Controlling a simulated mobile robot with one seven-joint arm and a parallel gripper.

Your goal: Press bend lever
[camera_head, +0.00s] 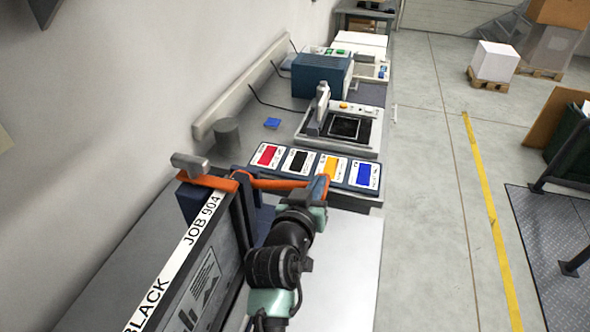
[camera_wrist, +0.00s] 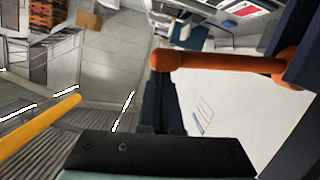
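The bend lever is an orange bar (camera_head: 270,183) on the dark blue machine (camera_head: 193,201), with its handle reaching right to my arm. In the wrist view the orange lever handle (camera_wrist: 225,63) runs from the right to a rounded end just beyond my fingertips. My gripper (camera_wrist: 161,80) has its dark fingers together, with nothing seen between them. In the head view my gripper (camera_head: 316,192) is at the handle's right end, partly hidden by my wrist. I cannot tell whether the fingers touch the handle.
A long bench holds a panel of red, black, yellow and blue pads (camera_head: 318,166), a press-like unit (camera_head: 343,127) and a blue box (camera_head: 321,75). A sign reading "BLACK JOB 904" (camera_head: 175,262) stands at lower left. Open floor (camera_head: 430,200) lies right.

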